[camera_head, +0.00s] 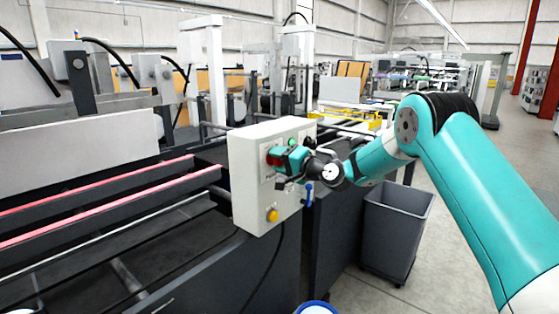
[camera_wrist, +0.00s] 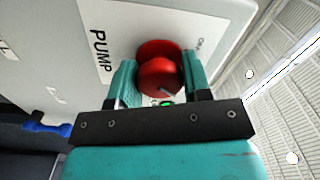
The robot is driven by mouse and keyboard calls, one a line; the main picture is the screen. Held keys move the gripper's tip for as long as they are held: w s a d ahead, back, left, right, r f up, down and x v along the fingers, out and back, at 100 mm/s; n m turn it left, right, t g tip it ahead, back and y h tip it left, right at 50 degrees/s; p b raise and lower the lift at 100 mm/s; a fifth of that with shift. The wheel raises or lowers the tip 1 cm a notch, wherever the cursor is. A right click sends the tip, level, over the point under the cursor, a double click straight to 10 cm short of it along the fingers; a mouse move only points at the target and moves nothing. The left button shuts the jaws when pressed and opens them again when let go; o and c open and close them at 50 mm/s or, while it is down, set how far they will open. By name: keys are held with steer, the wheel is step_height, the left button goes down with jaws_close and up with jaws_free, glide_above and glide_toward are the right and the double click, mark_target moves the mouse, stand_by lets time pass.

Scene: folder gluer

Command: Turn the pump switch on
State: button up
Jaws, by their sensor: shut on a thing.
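The pump switch (camera_wrist: 157,72) is a round red knob beside a white label reading PUMP (camera_wrist: 101,40) in the wrist view. My gripper (camera_wrist: 158,80) is shut on this knob, with one teal finger on each side of it. A small light mark shows on the knob's face; I cannot tell which setting it points at. In the head view the red knob (camera_head: 273,156) shows at the upper part of the pale control box (camera_head: 248,190), partly hidden by my gripper (camera_head: 285,160).
A yellow knob (camera_head: 272,215) sits low on the box, and a blue handle (camera_head: 308,194) is at its right edge. A grey bin (camera_head: 397,225) stands on the floor below my arm. Red-edged rails (camera_head: 120,200) run to the left. Open floor lies at the right.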

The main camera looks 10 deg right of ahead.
steer(key=o, duration=0.9)
steer(key=b+v, duration=0.6)
steer(key=v, duration=1.1)
steer(key=shift+s+d, duration=0.15)
